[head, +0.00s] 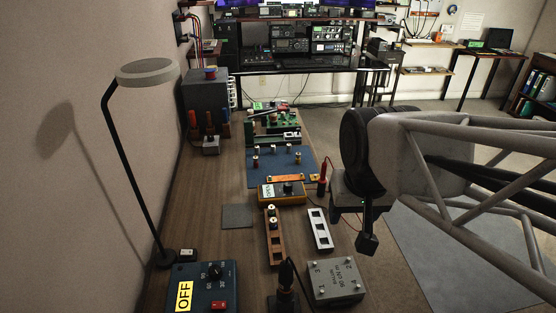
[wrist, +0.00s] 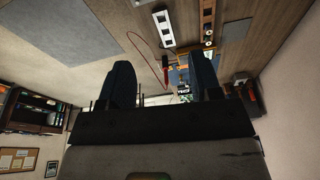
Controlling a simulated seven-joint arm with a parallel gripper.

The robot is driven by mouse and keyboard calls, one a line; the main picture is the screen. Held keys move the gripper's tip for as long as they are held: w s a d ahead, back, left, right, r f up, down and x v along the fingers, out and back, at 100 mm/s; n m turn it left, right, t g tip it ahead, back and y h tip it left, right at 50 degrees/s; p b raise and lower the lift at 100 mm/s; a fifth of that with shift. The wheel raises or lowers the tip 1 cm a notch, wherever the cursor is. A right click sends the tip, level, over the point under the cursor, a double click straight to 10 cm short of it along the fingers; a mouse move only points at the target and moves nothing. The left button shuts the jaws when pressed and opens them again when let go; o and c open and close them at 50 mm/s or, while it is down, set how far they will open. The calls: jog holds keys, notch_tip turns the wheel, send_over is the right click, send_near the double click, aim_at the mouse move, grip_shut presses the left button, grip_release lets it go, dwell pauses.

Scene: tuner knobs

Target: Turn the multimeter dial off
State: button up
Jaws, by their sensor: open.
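The multimeter (head: 270,199) is a yellow-orange box on the bench, with a black dial (head: 288,187) on its top face and a small label at its left. The dial's pointer is too small to read. A red probe (head: 321,182) stands to its right, and a red lead shows in the wrist view. My gripper (head: 368,243) hangs to the right of the bench, apart from the multimeter. In the wrist view its two dark fingers (wrist: 163,77) are spread wide with nothing between them. The right finger covers part of the bench there, and I cannot make out the dial.
A blue box (head: 232,293) with an OFF label and a grey metal box (head: 335,283) stand at the near end. A brown rail (head: 275,250) and a white rail (head: 319,229) lie before the multimeter. A lamp (head: 120,130) stands at left.

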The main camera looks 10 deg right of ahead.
jog(key=w+m, duration=0.3)
jog(key=w, duration=0.7)
jog(key=m+g, duration=0.3)
jog(key=m, duration=0.8)
send_over(288, 184)
notch_tip(288, 184, down, 18)
jog(key=shift+s+f, duration=0.15)
jog(key=shift+f, duration=0.05)
jog(key=shift+w+f, duration=0.25)
jog(key=shift+f, duration=0.05)
jog(key=shift+f, duration=3.85)
jog(key=c, duration=0.9)
